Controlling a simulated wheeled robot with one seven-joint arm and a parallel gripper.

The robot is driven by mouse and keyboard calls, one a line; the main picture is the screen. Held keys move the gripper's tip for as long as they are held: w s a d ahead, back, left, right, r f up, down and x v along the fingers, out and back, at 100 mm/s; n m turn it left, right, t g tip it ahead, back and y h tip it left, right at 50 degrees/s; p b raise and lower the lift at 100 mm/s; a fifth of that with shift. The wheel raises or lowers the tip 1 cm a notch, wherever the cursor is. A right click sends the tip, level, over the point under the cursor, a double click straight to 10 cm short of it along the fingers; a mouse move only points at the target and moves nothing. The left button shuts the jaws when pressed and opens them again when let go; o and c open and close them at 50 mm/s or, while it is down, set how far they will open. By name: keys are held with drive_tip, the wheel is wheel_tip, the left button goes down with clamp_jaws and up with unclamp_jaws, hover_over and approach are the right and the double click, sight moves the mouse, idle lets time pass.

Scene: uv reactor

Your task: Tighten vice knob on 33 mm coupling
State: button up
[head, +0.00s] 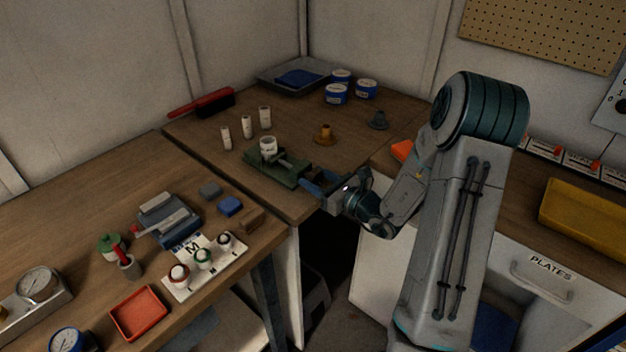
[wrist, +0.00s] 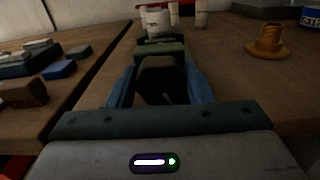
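The green vice (head: 262,173) stands near the front edge of the back table. A white coupling (head: 268,144) sits upright in it; both also show in the wrist view, the vice (wrist: 174,48) just beyond my fingers and the coupling (wrist: 155,21) behind. My gripper (head: 308,182) is at the vice's near right end, with its blue fingers pointing at it.
Several white couplings (head: 265,117) stand behind the vice. An orange-brown flanged part (head: 325,135) and a grey one (head: 378,120) stand to the right. Blue-white tins (head: 337,94) and a grey tray (head: 270,79) are farther back. The left bench holds blocks and a red tray (head: 139,341).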

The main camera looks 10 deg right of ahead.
drive_tip(key=shift+r+m+p, duration=0.15)
drive_tip(key=shift+m+p, duration=0.65)
drive_tip(key=shift+p, duration=0.05)
drive_tip(key=shift+f+m+p, duration=0.2)
drive_tip(key=shift+m+p, duration=0.1)
drive_tip(key=shift+m, duration=0.4)
drive_tip(key=o, duration=1)
drive_tip(key=shift+s+d, duration=0.1)
drive_tip(key=shift+s, duration=0.05)
drive_tip(key=b+v, duration=0.2)
drive_tip(key=v, duration=1.1)
drive_tip(key=shift+s, duration=0.2)
